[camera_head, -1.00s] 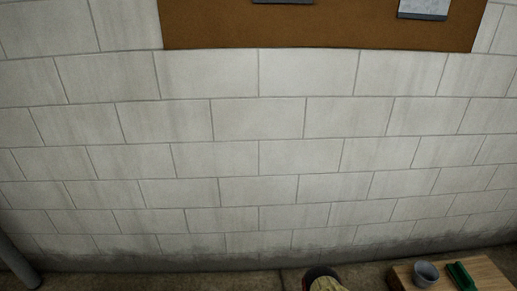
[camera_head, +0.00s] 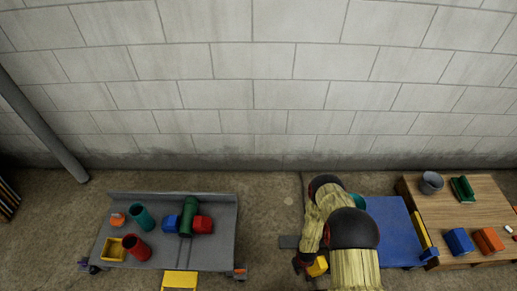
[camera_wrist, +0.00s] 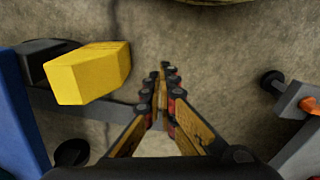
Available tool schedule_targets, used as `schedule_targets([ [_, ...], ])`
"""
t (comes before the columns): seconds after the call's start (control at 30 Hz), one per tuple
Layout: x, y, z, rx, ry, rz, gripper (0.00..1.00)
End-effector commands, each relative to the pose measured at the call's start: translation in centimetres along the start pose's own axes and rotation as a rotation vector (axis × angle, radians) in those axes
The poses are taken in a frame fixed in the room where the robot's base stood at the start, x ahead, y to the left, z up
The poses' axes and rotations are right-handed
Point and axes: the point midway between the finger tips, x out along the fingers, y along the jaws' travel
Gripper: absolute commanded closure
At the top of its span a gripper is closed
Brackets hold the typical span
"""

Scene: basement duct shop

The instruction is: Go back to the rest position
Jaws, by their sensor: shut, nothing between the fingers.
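My gripper (camera_wrist: 164,68) is shut and empty in the wrist view, its fingers together over the bare floor. In the head view my gripper (camera_head: 299,265) is small and dark at the lower middle, between the grey cart and the blue surface, partly covered by my arm. A yellow block (camera_wrist: 88,72) is left of the fingers in the wrist view, apart from them. In the head view a yellow piece (camera_head: 318,267) shows beside my gripper, mostly behind my arm.
A grey cart (camera_head: 215,258) with cups, blocks and a yellow bin (camera_head: 113,250) stands left. A blue surface (camera_head: 390,225) and a wooden table (camera_head: 455,215) with a grey cup (camera_head: 431,182) stand right. A pipe (camera_head: 45,125) slants at left. Floor behind the cart is clear.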

Motion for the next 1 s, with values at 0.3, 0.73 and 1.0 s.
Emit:
schedule_targets([
  [0.3, -5.2, 1.6, -5.3, 0.014, 0.031, 0.009, 1.0],
  [0.73, -22.1, 4.5, -16.2, 0.05, 0.105, 0.028, 1.0],
  [1.0, -37.8, 5.6, -20.9, 0.082, 0.165, 0.041, 1.0],
])
